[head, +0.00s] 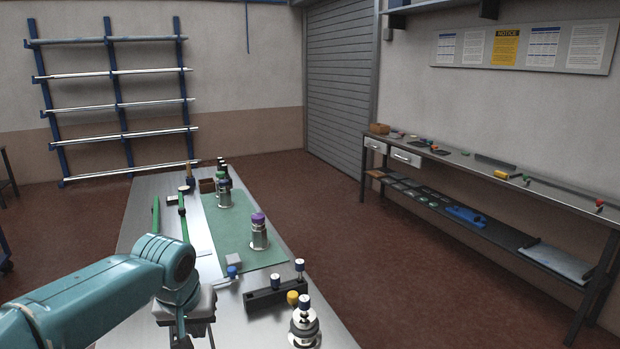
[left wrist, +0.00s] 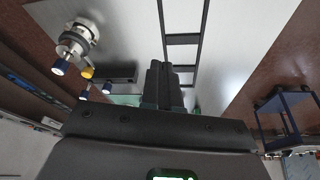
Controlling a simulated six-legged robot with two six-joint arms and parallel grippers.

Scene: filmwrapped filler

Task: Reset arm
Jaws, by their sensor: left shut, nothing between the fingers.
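My left arm comes in from the left in the head view, and its gripper (head: 188,330) hangs over the near left part of the metal-topped table (head: 150,205). The lower end of the gripper is cut off by the bottom edge there. In the left wrist view the two dark fingers (left wrist: 162,75) are together, with nothing between them. My right gripper is not in view.
A green mat (head: 262,258) on the table bears a purple-capped metal fitting (head: 259,235) and a green-capped one (head: 224,195). A dark block (head: 268,297) and a round metal fitting (head: 304,330) stand at the near right. A long bench (head: 470,165) lines the right wall.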

